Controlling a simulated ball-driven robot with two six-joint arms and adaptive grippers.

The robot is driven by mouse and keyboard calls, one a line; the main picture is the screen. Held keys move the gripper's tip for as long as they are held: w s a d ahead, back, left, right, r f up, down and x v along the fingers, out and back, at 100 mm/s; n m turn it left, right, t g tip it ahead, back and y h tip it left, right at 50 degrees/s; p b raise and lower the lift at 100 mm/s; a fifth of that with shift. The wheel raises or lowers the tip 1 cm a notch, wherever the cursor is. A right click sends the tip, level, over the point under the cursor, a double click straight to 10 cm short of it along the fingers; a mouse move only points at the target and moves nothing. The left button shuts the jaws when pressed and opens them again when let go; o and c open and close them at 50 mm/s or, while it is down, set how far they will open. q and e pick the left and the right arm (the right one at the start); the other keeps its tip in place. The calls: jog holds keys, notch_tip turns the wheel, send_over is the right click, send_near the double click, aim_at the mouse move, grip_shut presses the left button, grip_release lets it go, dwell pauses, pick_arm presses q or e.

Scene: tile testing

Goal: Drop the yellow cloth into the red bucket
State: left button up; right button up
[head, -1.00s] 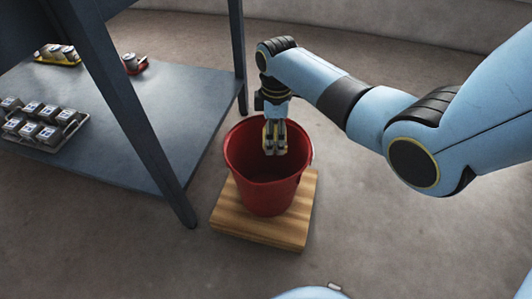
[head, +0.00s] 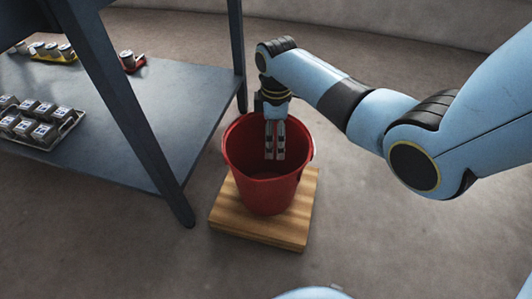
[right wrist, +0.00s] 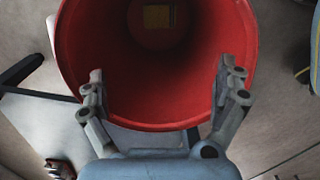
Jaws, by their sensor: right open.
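The red bucket (head: 265,190) stands upright on a wooden board on the floor. My right gripper (head: 275,157) points down inside the bucket's mouth, its fingers apart and empty. In the right wrist view, my right gripper (right wrist: 161,68) is spread wide over the red bucket (right wrist: 78,55). The yellow cloth (right wrist: 158,16) shows there as a small, dim yellow patch at the bottom inside the bucket, clear of the fingers. In the head view the cloth is hidden. My left gripper is not in view.
The wooden board (head: 245,222) extends past the bucket's base. A dark metal table (head: 160,150) stands to the left, its leg close to the board. Its lower shelf holds a tray (head: 68,128) of several grey blocks. The floor at the right is open.

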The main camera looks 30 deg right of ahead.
notch_tip(320, 180, up, 12)
dwell(0.6)
